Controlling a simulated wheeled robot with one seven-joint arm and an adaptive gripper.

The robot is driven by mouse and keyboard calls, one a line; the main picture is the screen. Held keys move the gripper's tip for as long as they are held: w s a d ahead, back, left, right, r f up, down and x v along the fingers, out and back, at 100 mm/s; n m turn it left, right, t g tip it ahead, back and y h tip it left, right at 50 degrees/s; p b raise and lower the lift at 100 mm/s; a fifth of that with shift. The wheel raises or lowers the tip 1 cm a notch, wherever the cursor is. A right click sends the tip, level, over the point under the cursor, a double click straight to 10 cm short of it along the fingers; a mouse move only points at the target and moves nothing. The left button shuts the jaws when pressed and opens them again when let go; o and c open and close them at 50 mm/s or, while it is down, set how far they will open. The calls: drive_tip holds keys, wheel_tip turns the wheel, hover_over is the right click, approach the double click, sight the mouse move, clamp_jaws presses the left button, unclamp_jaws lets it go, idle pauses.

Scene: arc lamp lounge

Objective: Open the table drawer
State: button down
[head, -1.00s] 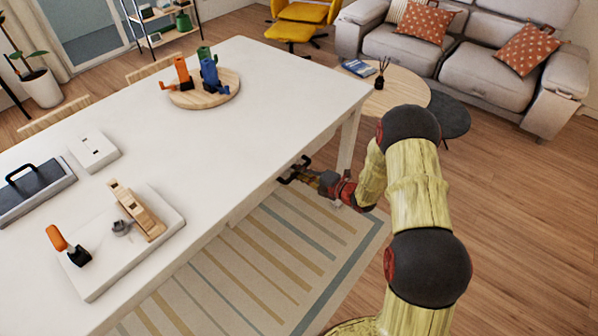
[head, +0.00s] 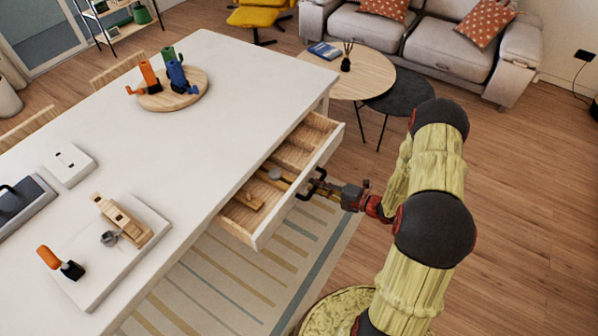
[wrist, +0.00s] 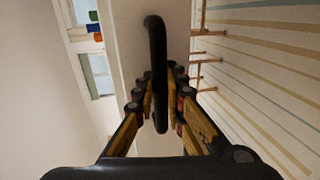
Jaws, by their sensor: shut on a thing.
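The white table (head: 215,90) has its drawer (head: 296,190) pulled well out on the right side in the head view. The drawer has a white front and a light wooden inside with compartments. A few small items lie in it, among them a wooden-looking piece and a round grey one. My gripper (head: 322,187) is at the drawer front, shut on the black handle (head: 308,189). In the wrist view the black handle (wrist: 156,70) stands upright between the two fingers of my gripper (wrist: 160,100).
On the tabletop are a round wooden board (head: 172,92) with coloured clamp-like items, a white slab (head: 110,255) with tools, and a white box (head: 68,164). Coffee tables (head: 352,72) and a sofa stand behind. The wooden floor right of my arm is clear.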

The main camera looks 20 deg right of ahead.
drive_tip(key=f+p+v, duration=0.1)
drive_tip(key=v, duration=0.6)
drive_tip(key=shift+s+d+f+p, duration=0.3)
drive_tip(key=shift+s+d+p, duration=0.1)
drive_tip(key=shift+s, duration=0.1)
drive_tip(key=c, duration=1.8)
unclamp_jaws()
drive_tip(key=shift+c, duration=0.2)
drive_tip(key=v, duration=1.2)
drive_tip(key=shift+a, duration=0.1)
